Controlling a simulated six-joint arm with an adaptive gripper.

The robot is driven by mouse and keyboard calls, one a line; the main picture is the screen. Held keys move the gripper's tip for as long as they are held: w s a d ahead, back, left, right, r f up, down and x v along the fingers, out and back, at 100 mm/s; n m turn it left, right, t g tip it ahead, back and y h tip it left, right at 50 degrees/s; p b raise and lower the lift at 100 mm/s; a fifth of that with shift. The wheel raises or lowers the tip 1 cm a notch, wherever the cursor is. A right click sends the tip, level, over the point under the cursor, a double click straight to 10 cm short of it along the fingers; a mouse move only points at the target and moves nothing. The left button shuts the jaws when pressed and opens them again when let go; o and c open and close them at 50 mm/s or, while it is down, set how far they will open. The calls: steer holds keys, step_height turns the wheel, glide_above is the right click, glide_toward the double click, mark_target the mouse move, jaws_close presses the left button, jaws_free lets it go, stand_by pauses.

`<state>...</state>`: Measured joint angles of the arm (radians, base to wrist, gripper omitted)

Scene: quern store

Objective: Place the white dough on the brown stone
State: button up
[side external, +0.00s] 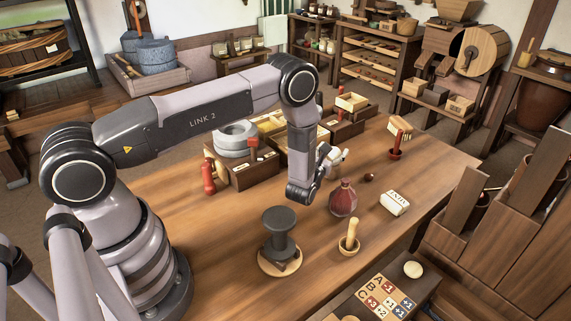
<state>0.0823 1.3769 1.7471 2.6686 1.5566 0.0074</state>
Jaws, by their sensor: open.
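I cannot tell for certain which thing is the white dough. A white block with dark lettering (395,202) lies on the right part of the wooden table. A pale round piece (413,269) lies beside a lettered board at the front right. A small dark reddish-brown round thing (370,177) lies behind the white block; it may be the brown stone, but it is too small to be sure. My gripper (338,156) is open above the table, left of and behind the white block. My wrist partly hides it, and I see nothing held.
Wooden boxes (255,172) and a brush holder (396,150) are farther back.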

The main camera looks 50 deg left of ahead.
mark_target(333, 152)
steer(key=v, duration=0.3)
steer(key=shift+s+d, duration=0.25)
steer(key=shift+s, duration=0.05)
steer(key=s+a+r+n+g+y, duration=0.2)
steer(key=a+r+n+g+y, duration=0.15)
steer(key=r, duration=0.75)
steer(key=s+a+r+n+g+y, duration=0.25)
steer(key=a+r+n+y, duration=0.2)
steer(key=r, duration=0.55)
steer(key=s+a+r+n+g, duration=0.3)
steer(key=s+r+n+g, duration=0.15)
steer(key=s+n, duration=0.2)
steer(key=s+a+r+n+g, duration=0.3)
steer(key=s+r+n+g, duration=0.15)
steer(key=s, duration=0.35)
steer(key=s+d+r+n+g+h, duration=0.1)
steer(key=s+d+n+h, duration=0.25)
steer(key=s, duration=0.35)
steer(key=s+d+r+n+h, duration=0.1)
steer(key=s+d+n+h, duration=0.1)
steer(key=s+n+h, duration=0.3)
steer(key=s+d+r+n+t+h, duration=0.1)
steer(key=s+d+n+t+h, duration=0.3)
steer(key=d, duration=0.7)
steer(key=s+t+h, duration=0.1)
steer(key=s+h, duration=0.1)
steer(key=s, duration=0.1)
steer(key=shift+s+r, duration=0.2)
steer(key=shift+s, duration=0.05)
